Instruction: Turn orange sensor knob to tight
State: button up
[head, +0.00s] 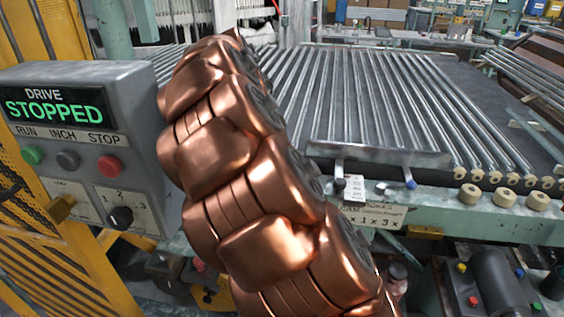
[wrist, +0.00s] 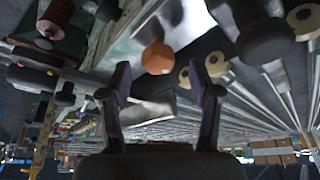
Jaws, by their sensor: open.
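A round orange knob (wrist: 158,57) shows in the wrist view, just left of the picture's middle. My gripper (wrist: 160,82) is open, with one dark finger on each side below the knob in the picture. The knob lies in line with the gap between the fingertips, apart from them, and nothing is held. A pale, blurred plate or bracket shows behind the gap. In the head view my copper arm fills the middle; my gripper and the orange knob cannot be seen there. No tight marking is readable.
A grey control box (head: 120,85) reading "DRIVE STOPPED" stands left of my arm, with buttons and a black selector (head: 120,217). A roller bed (head: 365,95) of metal tubes lies behind. In the wrist view, a dark cylinder (wrist: 262,35) and cream rollers (wrist: 217,64) sit right of the knob.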

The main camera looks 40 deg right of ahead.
jog(key=v, duration=1)
jog(key=shift+r, duration=0.15)
dwell(0.4)
jog(key=s+a+f+n+y+p, duration=0.1)
jog(key=s+a+f+n+p, duration=0.1)
jog(key=s+a+n, duration=0.3)
jog(key=s+a+f+n+g+y+p, duration=0.1)
jog(key=s+a+n+p, duration=0.4)
jog(key=s, duration=0.9)
jog(key=s+a+f+n+y+p, duration=0.2)
jog(key=s+a+f+n+p, duration=0.1)
jog(key=s+a+n, duration=0.4)
jog(key=shift+s+a+f+n+y, duration=0.3)
jog(key=shift+s+f+n, duration=0.6)
jog(key=shift+s, duration=0.3)
jog(key=shift+c, duration=0.2)
